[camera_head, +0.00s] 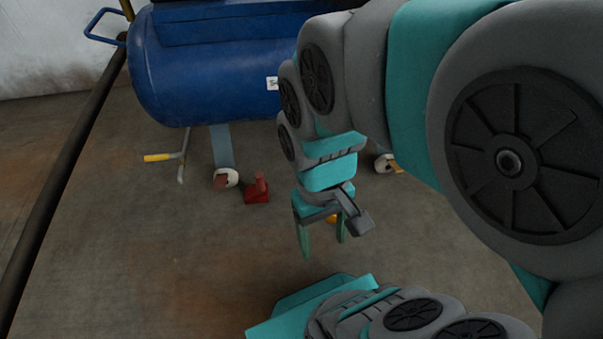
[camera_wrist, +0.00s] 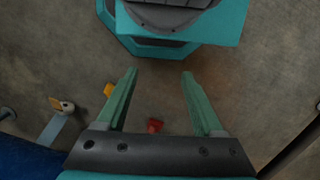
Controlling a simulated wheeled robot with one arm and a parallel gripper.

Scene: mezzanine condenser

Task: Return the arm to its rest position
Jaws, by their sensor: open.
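My gripper (camera_head: 322,238) hangs at the end of my bent arm, pointing down over the floor in the head view. Its two green fingers also show in the wrist view (camera_wrist: 160,78), spread apart with nothing between their tips. The arm reaches out in front of my base, and the gripper is right of a small red block-like object (camera_head: 257,190). The same red object shows small in the wrist view (camera_wrist: 155,126), beyond the gap between the fingers near the palm.
A blue tank (camera_head: 205,70) on legs with pale wheels (camera_head: 226,178) stands at the back. A lever with a yellow handle (camera_head: 158,157) sticks out below it. A dark pipe or rail (camera_head: 68,165) runs along the left. A yellow object (camera_head: 332,218) is partly hidden behind my gripper. The floor (camera_head: 150,260) front left is clear.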

